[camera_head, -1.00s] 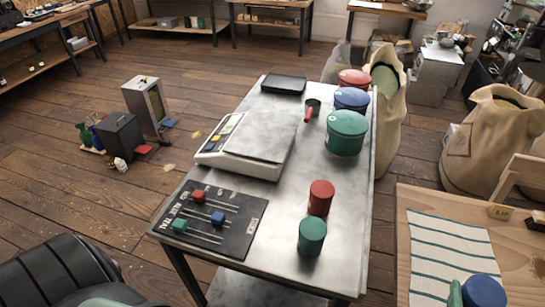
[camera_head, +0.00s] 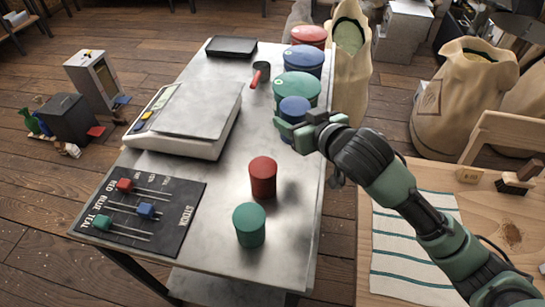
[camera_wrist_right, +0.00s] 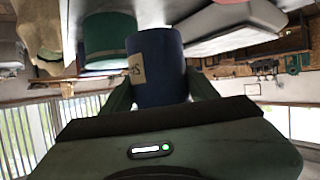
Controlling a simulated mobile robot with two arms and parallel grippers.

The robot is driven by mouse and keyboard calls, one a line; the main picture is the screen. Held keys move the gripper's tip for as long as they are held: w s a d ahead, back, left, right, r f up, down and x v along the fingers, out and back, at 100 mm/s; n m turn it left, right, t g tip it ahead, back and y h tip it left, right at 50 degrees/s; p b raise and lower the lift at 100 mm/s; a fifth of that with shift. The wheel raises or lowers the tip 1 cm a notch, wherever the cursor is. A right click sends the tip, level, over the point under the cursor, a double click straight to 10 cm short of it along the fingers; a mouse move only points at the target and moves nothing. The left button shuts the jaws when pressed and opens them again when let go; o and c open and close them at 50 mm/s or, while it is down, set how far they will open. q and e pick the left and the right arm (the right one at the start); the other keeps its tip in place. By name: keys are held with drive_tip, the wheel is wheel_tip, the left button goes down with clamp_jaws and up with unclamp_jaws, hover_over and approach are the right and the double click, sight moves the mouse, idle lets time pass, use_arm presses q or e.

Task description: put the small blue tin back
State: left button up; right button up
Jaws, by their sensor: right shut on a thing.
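The small blue tin (camera_head: 294,105) is between the fingers of my right gripper (camera_head: 296,128), beside the near side of the large teal tin (camera_head: 297,88). In the right wrist view the blue tin (camera_wrist_right: 158,70) shows a tan label and is held between both fingers. I cannot tell whether its base touches the steel table (camera_head: 222,225). A small red tin (camera_head: 263,178) and a small teal tin (camera_head: 249,226) stand upright nearer on the table. My left gripper is not in view.
A large blue tin (camera_head: 303,62) and large red tin (camera_head: 309,36) stand behind the teal one. A scale (camera_head: 190,115), a red-handled scoop (camera_head: 259,74) and a slider board (camera_head: 145,238) are on the table. A striped cloth (camera_head: 400,260) lies on the wooden bench at right.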

sight(286, 102)
drive_tip(key=shift+n+g+y, duration=0.3)
drive_tip(key=shift+n+y, duration=0.2)
drive_tip(key=shift+y, duration=0.1)
drive_tip(key=w+a+r, duration=0.1)
drive_tip(key=w+a+r+b, duration=0.1)
drive_tip(key=w, duration=0.1)
drive_tip(key=shift+w+r, duration=0.1)
drive_tip(key=shift+r, duration=0.05)
wheel_tip(286, 102, up, 5)
drive_tip(key=w+a+n+g+y+b, duration=0.1)
drive_tip(key=w+a+b, duration=0.1)
drive_tip(key=w+a, duration=0.1)
wheel_tip(286, 102, down, 19)
drive_tip(key=shift+s+f, duration=0.1)
drive_tip(key=shift+s, duration=0.05)
drive_tip(key=o, duration=1.7)
drive_tip(key=shift+d+f, duration=0.1)
drive_tip(key=shift+f, duration=0.05)
drive_tip(key=shift+o, duration=0.2)
drive_tip(key=v, duration=1.2)
